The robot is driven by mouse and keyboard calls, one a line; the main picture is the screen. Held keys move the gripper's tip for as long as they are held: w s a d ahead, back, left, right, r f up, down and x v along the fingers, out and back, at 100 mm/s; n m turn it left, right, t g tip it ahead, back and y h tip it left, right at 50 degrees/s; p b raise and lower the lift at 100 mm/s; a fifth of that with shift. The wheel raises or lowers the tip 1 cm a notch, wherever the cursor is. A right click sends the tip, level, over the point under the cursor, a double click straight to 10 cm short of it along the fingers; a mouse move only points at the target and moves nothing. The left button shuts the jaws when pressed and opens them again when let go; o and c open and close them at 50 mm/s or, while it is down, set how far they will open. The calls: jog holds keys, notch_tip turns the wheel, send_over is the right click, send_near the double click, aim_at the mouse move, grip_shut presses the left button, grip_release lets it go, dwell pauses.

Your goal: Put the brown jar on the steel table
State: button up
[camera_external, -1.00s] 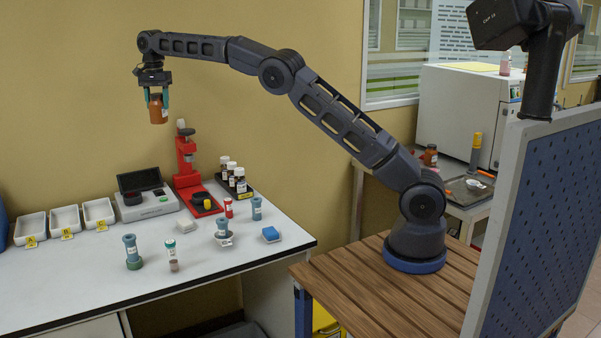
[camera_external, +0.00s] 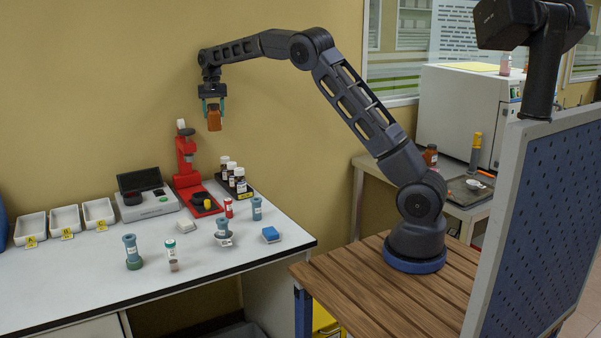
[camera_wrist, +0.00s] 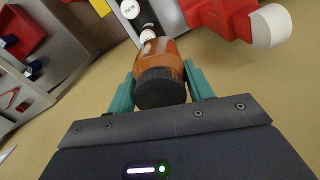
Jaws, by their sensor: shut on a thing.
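The brown jar (camera_external: 214,120) is held in the air by my gripper (camera_external: 214,104), above and to the right of the red press on the white table. In the wrist view the jar (camera_wrist: 166,60), orange-brown with a dark cap, sits between my two teal fingers (camera_wrist: 160,85), which are shut on it. The steel table (camera_external: 463,211) stands at the right behind my base, partly hidden by my arm and a perforated panel. A similar brown jar (camera_external: 430,155) with a dark cap is on it.
The white table (camera_external: 90,275) holds trays (camera_external: 65,219), a red press (camera_external: 187,160), a rack of bottles (camera_external: 236,180) and several small items. A large white machine (camera_external: 462,110) and a dark tray (camera_external: 466,190) occupy the steel table. A blue perforated panel (camera_external: 545,220) stands at the right.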

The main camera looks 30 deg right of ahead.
jog(key=s+d+f+n, duration=0.2)
jog(key=d+f, duration=1.7)
jog(key=s+d+f+n, duration=0.1)
jog(key=s+d+f, duration=0.8)
jog(key=d+f, duration=0.5)
jog(key=w+d+r+m, duration=0.1)
jog(key=d+r+m, duration=0.4)
jog(key=d, duration=0.5)
jog(key=d+r+m, duration=0.3)
jog(key=d+m, duration=0.4)
jog(key=d, duration=0.4)
jog(key=w+d+r+m, duration=0.1)
jog(key=d+r+m, duration=0.3)
jog(key=d, duration=0.6)
jog(key=s+d+r+m, duration=0.45)
jog(key=d+m, duration=0.25)
jog(key=d, duration=0.3)
jog(key=s+d+r+m, duration=0.4)
jog(key=s+d+m, duration=0.15)
jog(key=d, duration=0.45)
jog(key=s+d+r+m, duration=0.45)
jog(key=d+m, duration=0.25)
jog(key=d, duration=0.3)
jog(key=f, duration=2)
jog(key=shift+s+a, duration=0.1)
jog(key=shift+a, duration=0.1)
